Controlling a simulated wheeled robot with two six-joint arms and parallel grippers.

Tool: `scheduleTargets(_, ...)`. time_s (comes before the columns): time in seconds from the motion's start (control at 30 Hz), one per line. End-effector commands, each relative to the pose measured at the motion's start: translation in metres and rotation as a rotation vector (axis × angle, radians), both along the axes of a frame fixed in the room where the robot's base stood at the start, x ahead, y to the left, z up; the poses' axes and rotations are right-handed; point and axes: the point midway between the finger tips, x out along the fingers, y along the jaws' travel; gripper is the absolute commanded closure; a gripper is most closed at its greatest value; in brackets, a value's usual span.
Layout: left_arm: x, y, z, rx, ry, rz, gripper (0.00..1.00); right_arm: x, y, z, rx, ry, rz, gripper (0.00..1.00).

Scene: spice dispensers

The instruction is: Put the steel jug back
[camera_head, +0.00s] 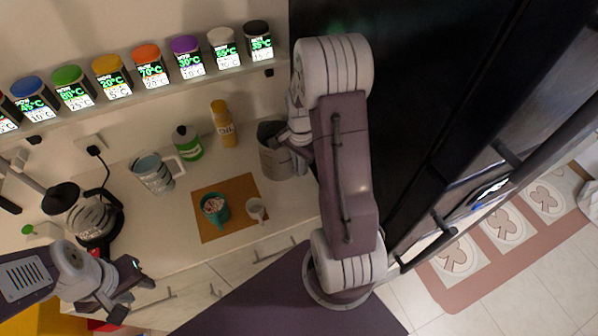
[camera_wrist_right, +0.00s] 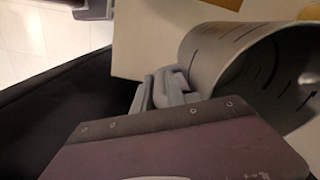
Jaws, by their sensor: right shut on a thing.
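The steel jug (camera_head: 276,158) is a grey cylinder at the right end of the counter, beside the dark tall cabinet. It looks upright in the head view; whether its base touches the counter is unclear. My right gripper (camera_head: 288,138) is shut on it at its upper right side. In the right wrist view the jug (camera_wrist_right: 212,62) shows its open mouth and marks on the inner wall, with my gripper fingers (camera_wrist_right: 165,88) at its side. My left gripper (camera_head: 138,283) is open and empty at the lower left, in front of the counter.
A brown mat (camera_head: 238,190) holds a teal cup (camera_head: 214,210) and a small white cup (camera_head: 256,208). A yellow bottle (camera_head: 223,125), a green bottle (camera_head: 187,143) and a clear jug (camera_head: 152,174) stand left of the steel jug. A kettle (camera_head: 92,218) is further left. Spice dispensers (camera_head: 112,78) line the shelf above.

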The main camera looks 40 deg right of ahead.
Motion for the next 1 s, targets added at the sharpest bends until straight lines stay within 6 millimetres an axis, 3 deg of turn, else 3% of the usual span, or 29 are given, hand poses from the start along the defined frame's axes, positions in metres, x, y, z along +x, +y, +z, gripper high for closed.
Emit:
scheduleTargets(0.23, 0.0, 0.0, 0.002, 0.0, 0.0, 0.0, 0.64, 0.0, 0.0, -0.033, 0.001, 0.001, 0.0, 1.0)
scheduleTargets(0.63, 0.0, 0.0, -0.002, 0.0, 0.0, 0.0, 0.64, 0.0, 0.0, -0.04, -0.001, -0.001, 0.0, 1.0)
scheduleTargets(0.67, 0.0, 0.0, -0.001, 0.0, 0.0, 0.0, 0.64, -0.001, 0.0, -0.04, 0.001, 0.001, 0.0, 0.76)
scheduleTargets(0.7, 0.0, 0.0, 0.0, 0.0, 0.0, 0.0, 0.64, -0.001, 0.0, -0.04, 0.001, 0.001, 0.0, 0.64)
scheduleTargets(1.0, 0.0, 0.0, 0.0, 0.0, 0.0, 0.0, 0.64, -0.001, 0.0, -0.039, 0.0, 0.001, 0.001, 0.62)
